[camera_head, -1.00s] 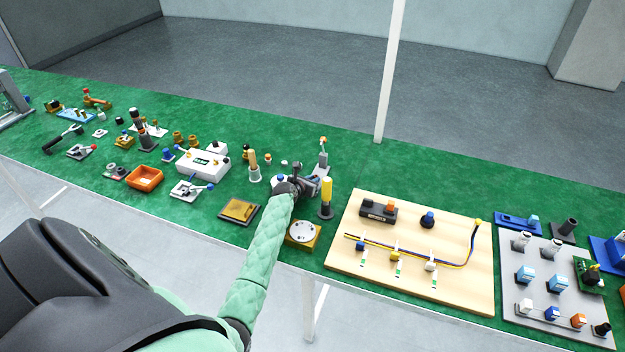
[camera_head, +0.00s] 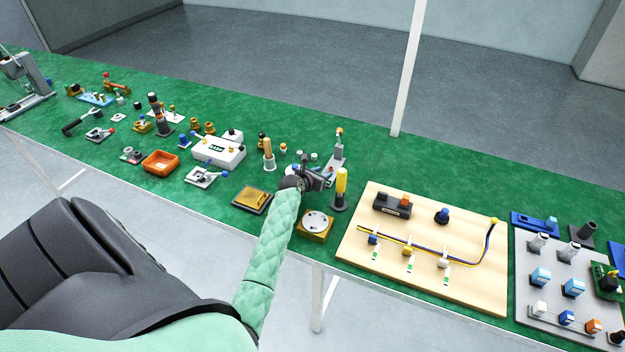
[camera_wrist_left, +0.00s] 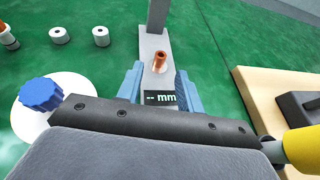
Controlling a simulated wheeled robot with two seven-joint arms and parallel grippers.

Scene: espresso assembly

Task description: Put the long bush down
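A copper tube with a hole in its top, which looks like the long bush (camera_wrist_left: 158,62), stands on a grey gauge (camera_wrist_left: 153,48) with a "-- mm" display. My left gripper (camera_wrist_left: 158,72) is open, its two blue fingers on either side of the gauge. Clear gaps show between the fingers and the bush. In the head view my left gripper (camera_head: 322,180) is low in front of the gauge (camera_head: 336,158). There the bush is hidden or too small to tell. My right gripper is not in view.
A yellow-topped post (camera_head: 341,185) stands close right of my left gripper. A blue knob on a white disc (camera_wrist_left: 40,95) is at its left. A wooden wiring board (camera_head: 420,280) is further right.

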